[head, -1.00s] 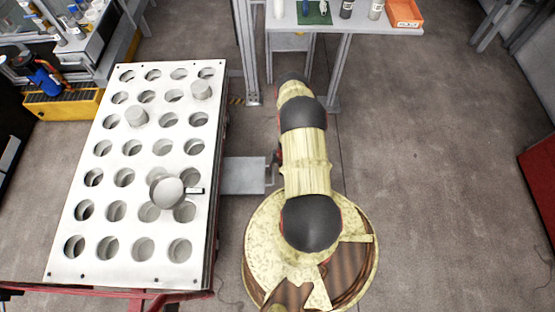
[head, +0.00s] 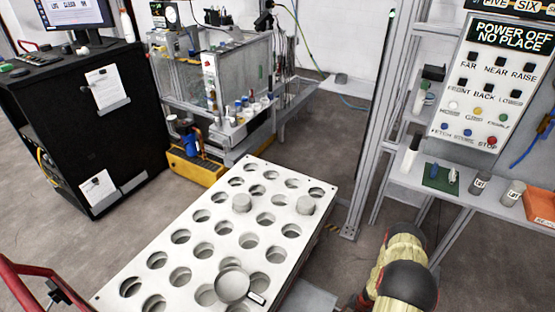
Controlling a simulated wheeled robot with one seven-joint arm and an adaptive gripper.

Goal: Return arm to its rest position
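My arm (head: 404,284), with a pale yellow cover and a dark rounded joint, shows at the bottom right of the head view. It is cut off by the lower edge. It stands right of the white perforated plate and in front of the shelf at right. I cannot make out my gripper; its fingers are hidden or outside the frame.
A grey post (head: 371,130), a shelf (head: 440,185) with small items and a control panel (head: 497,90) reading "POWER OFF NO PLACE" stand at right.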

